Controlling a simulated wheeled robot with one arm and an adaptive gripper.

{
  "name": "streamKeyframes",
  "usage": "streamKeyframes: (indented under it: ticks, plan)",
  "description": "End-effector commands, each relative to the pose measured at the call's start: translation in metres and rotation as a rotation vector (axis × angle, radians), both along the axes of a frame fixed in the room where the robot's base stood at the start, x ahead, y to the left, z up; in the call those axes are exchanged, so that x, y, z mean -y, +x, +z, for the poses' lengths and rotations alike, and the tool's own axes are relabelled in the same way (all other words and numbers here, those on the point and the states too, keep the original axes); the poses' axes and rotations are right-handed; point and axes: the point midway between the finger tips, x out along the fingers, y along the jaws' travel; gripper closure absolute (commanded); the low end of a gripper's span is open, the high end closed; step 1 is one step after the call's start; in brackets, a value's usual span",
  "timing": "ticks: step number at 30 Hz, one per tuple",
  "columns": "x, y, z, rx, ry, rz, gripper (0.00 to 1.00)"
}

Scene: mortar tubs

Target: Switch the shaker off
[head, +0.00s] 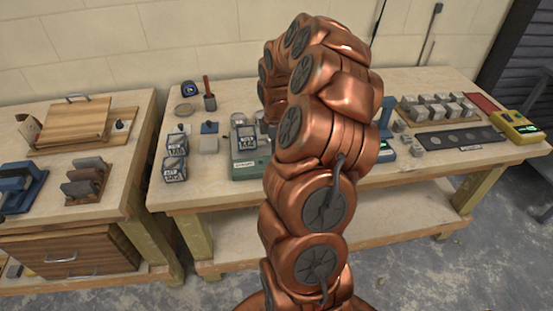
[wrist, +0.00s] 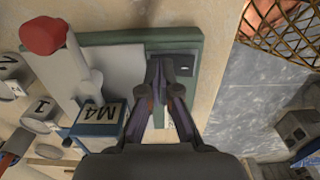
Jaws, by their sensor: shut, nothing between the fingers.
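The shaker (head: 243,165) is a green-based machine on the bench in the head view, partly hidden behind my arm. In the wrist view its green base (wrist: 115,38) carries a pale plate (wrist: 60,68) and a dark panel (wrist: 187,66) with a small light mark. My gripper (wrist: 158,66) is shut and empty, its fingertips over or beside the dark panel. I cannot tell whether they touch it. The switch itself is not clearly seen; the fingers may cover it. My gripper is hidden behind the arm in the head view.
A red knob on a white post (wrist: 44,36) and a block marked M4 (wrist: 98,116) are close to the fingers. Grey cubes (head: 437,106) and a yellow device (head: 516,127) are at the right.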

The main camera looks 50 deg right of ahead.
Motion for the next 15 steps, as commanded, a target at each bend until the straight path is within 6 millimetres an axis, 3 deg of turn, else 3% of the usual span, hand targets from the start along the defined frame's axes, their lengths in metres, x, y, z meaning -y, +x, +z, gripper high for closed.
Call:
streamKeyframes:
  ticks: [15]
  plan:
    - [0.0, 0.001, 0.03, 0.003, -0.001, 0.001, 1.0]
